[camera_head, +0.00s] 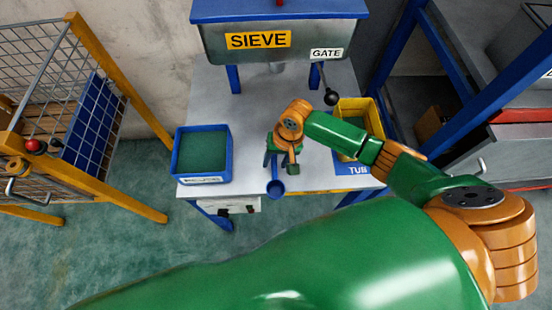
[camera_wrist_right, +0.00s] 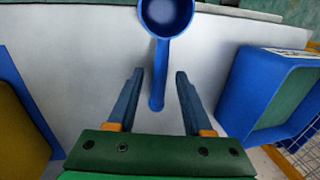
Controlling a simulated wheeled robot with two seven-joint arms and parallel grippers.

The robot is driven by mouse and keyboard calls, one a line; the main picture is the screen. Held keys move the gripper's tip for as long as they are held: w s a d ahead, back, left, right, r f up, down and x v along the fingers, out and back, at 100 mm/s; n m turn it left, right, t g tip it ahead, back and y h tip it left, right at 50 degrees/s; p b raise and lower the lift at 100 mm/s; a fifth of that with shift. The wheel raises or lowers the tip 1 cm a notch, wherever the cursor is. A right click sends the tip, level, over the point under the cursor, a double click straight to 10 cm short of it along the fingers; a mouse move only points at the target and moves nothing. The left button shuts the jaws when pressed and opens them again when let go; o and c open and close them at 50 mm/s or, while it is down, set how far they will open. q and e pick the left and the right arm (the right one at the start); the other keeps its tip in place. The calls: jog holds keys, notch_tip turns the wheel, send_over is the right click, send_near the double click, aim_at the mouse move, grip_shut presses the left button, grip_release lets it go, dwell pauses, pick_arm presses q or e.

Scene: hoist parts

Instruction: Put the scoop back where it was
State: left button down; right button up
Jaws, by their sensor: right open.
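The blue scoop (camera_head: 276,189) is near the front edge of the grey table, its round bowl toward that edge. In the right wrist view its bowl (camera_wrist_right: 166,14) is at the top and its straight handle points back between my fingers. My right gripper (camera_head: 281,163) is open over the handle, seen from above. In the right wrist view the two fingers of my right gripper (camera_wrist_right: 160,73) stand on either side of the handle, with a gap on each side. In the head view the gripper hides most of the handle. My left gripper is not in view.
A blue bin (camera_head: 177,160) with green lining or contents stands left of the scoop. A yellow tub (camera_head: 377,114) stands on a blue mat marked TUB (camera_head: 358,171) at the right. The sieve (camera_head: 222,45) with its black-knobbed gate lever (camera_head: 331,97) is behind. Bare table lies between.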

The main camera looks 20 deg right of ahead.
notch_tip(320, 180, up, 12)
jog(key=d+p, duration=0.2)
jog(key=shift+s+d, duration=0.15)
jog(key=shift+s, duration=0.1)
jog(key=shift+s, duration=0.1)
